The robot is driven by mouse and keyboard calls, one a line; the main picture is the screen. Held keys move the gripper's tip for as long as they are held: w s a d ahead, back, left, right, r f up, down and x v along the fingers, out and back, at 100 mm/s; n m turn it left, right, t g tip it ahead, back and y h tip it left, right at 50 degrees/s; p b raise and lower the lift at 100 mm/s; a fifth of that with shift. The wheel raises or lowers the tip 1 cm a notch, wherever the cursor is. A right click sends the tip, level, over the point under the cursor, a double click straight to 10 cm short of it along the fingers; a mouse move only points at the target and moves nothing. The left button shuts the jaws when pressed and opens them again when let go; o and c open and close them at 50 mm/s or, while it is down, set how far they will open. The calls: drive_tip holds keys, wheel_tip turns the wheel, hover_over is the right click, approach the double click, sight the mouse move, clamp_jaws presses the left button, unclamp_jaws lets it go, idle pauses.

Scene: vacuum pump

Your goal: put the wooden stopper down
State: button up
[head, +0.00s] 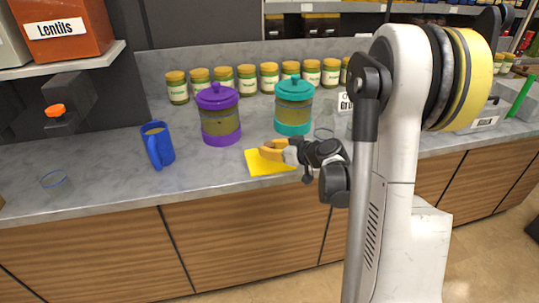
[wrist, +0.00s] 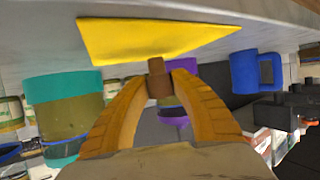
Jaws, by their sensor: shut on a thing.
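The wooden stopper (wrist: 159,82) is a small brown peg in the wrist view. It sits between the tips of the orange-yellow fingers of my gripper (wrist: 160,92), which is shut on it. The stopper's free end points toward the yellow mat (wrist: 150,38); I cannot tell whether it touches. In the head view my gripper (head: 264,149) is over the back part of the mat (head: 258,165), low above the counter. The stopper cannot be made out in the head view.
A purple-lidded canister (head: 220,128) and a teal-lidded canister (head: 293,112) stand behind the mat. A blue mug (head: 157,145) is to the left. Several small jars (head: 247,80) line the back. The grey counter (head: 110,190) is mostly clear at the front left.

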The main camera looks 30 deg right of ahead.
drive_tip(key=shift+f, duration=0.4)
drive_tip(key=shift+f, duration=0.25)
drive_tip(key=o, duration=0.8)
drive_tip(key=shift+r, duration=0.1)
drive_tip(key=shift+r, duration=0.15)
